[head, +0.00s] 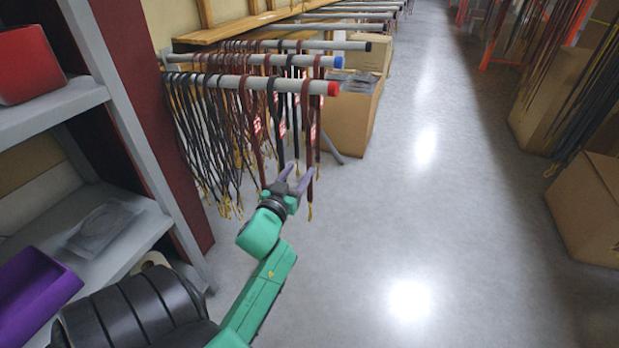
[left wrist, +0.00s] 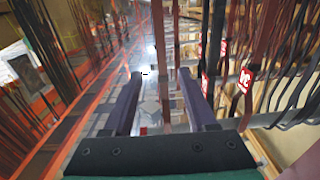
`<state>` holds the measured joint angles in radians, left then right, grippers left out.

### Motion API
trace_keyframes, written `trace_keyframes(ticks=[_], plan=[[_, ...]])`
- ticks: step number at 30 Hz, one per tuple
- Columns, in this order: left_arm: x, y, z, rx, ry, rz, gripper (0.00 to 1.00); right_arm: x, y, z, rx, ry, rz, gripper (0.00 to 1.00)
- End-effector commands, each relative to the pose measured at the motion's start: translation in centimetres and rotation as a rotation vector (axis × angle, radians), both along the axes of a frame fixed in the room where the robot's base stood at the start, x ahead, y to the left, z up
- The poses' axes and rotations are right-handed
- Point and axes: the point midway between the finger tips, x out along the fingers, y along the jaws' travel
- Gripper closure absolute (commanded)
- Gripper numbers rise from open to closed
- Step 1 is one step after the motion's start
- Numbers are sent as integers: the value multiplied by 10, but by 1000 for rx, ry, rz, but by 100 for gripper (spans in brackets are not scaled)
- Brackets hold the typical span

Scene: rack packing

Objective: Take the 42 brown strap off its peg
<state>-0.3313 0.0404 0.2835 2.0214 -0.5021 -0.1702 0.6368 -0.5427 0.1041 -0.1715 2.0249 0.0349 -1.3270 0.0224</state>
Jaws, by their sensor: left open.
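A brown strap (head: 306,115) hangs at the outer end of the red-tipped peg (head: 270,84), with a red-and-white tag and a gold end low down. Darker and brown straps hang inward of it. My left gripper (head: 297,176) is open near the lower part of this outermost strap, well below the peg. In the left wrist view a brown strap (left wrist: 158,60) runs down in the gap between the two purple fingers (left wrist: 160,92); they are not closed on it. A tag reading like 42 (left wrist: 245,80) shows right of the fingers; I cannot tell which strap bears it.
Blue-tipped (head: 335,62) and black-tipped (head: 367,46) pegs lie behind. A cardboard box (head: 352,125) stands behind the straps. Grey shelves (head: 60,110) with a purple bin (head: 35,290) are at left. The floor at right is clear, up to more boxes (head: 585,205).

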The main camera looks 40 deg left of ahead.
Motion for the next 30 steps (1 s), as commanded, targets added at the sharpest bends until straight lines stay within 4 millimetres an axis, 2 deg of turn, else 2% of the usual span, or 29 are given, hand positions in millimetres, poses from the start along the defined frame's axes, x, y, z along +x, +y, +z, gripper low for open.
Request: trace_keyframes(ticks=[3,6,11,16,19,25,27,29,30], plan=[[33,11,1,4,-3,-3,43,1,2,13,6,-7,3,50],[54,18,0,3,-1,-2,43,1,3,24,10,-10,7,50],[73,26,-1,1,1,-2,43,0,4,37,15,-13,11,50],[103,39,-2,1,0,-2,43,-4,5,60,23,-20,19,50],[114,43,-1,0,1,-2,43,-7,5,69,26,-20,23,50],[114,43,-1,-1,3,-3,43,-7,5,72,26,-20,23,50],[114,43,-1,-1,3,-3,69,-7,5,72,26,-20,23,50],[114,43,-1,-1,3,-3,92,-7,5,72,26,-20,23,50],[114,43,-1,-1,3,-3,100,-7,5,72,26,-20,23,50]])
